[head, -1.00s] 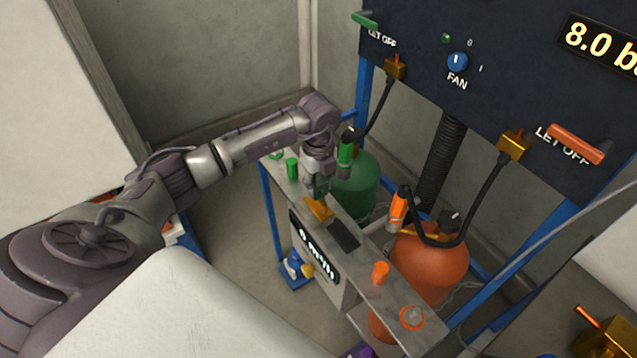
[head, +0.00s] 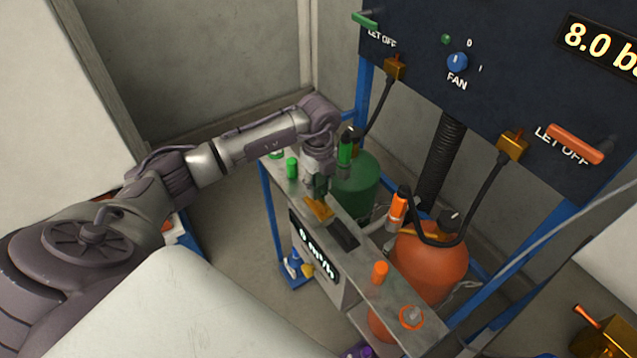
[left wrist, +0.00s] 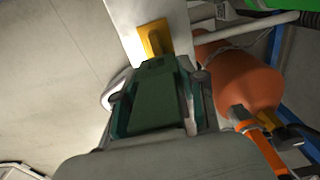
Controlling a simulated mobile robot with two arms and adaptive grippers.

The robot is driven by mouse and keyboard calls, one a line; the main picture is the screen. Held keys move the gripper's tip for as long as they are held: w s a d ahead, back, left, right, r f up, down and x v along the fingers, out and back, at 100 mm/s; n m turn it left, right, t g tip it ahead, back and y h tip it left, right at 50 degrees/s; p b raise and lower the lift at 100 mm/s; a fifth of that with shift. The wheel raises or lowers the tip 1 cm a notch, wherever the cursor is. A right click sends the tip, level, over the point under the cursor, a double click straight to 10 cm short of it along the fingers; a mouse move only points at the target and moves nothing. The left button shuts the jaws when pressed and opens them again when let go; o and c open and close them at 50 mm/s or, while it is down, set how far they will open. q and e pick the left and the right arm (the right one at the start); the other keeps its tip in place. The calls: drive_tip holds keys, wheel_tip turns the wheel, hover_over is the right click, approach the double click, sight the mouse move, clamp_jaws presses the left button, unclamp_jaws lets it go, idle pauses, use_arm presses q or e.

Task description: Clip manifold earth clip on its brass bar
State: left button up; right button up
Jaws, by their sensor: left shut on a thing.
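My left gripper (head: 319,190) is over the narrow grey bench, pointing down. It is shut on a dark green block, which I take to be the earth clip (left wrist: 152,102); it fills the space between the fingers in the left wrist view. A brass-yellow piece, apparently the brass bar (head: 319,210), lies on the bench just below the gripper. The bar also shows just beyond the block in the left wrist view (left wrist: 154,40). I cannot tell whether clip and bar touch. My right gripper is not in view.
A black pad (head: 343,234) lies beside the bar. A green cylinder (head: 355,185) and an orange cylinder (head: 430,265) stand behind the bench. Green (head: 292,167) and orange (head: 380,272) posts stand on it. Black hoses hang from the dark panel (head: 500,60).

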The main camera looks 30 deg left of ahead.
sight(319, 197)
use_arm(q)
drive_tip(key=shift+f+b, duration=1.35)
drive_tip(key=shift+f, duration=0.7)
drive_tip(key=o, duration=1.3)
drive_tip(key=shift+c, duration=0.2)
wheel_tip(319, 197, up, 12)
